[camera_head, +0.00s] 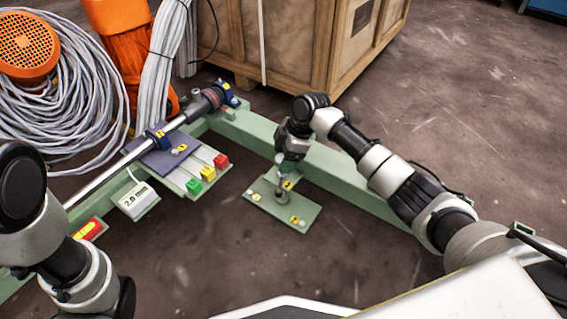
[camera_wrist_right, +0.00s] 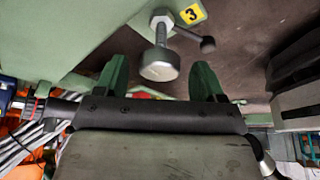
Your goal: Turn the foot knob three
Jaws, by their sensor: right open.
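The foot knob by the yellow "3" label (camera_wrist_right: 192,13) is a silver bolt with a round, wide end (camera_wrist_right: 160,62) in the right wrist view. A small lever with a dark ball end stands beside it. My right gripper (camera_wrist_right: 160,80) is open, with its two green fingers apart on either side of the knob's line and not closed on it. In the head view my right gripper (camera_head: 287,150) is over a green foot plate (camera_head: 262,208), above an upright silver stem (camera_head: 281,182). The arm partly hides the knob there. My left arm shows at the left, its gripper out of view.
A green beam frame (camera_head: 330,172) runs behind the plate. Left are red, yellow and green blocks (camera_head: 208,173), a "2.0 mm" display (camera_head: 136,200) and a long rod (camera_head: 100,180). A wooden crate (camera_head: 300,45) and coiled cable (camera_head: 60,115) stand behind. Floor at right is clear.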

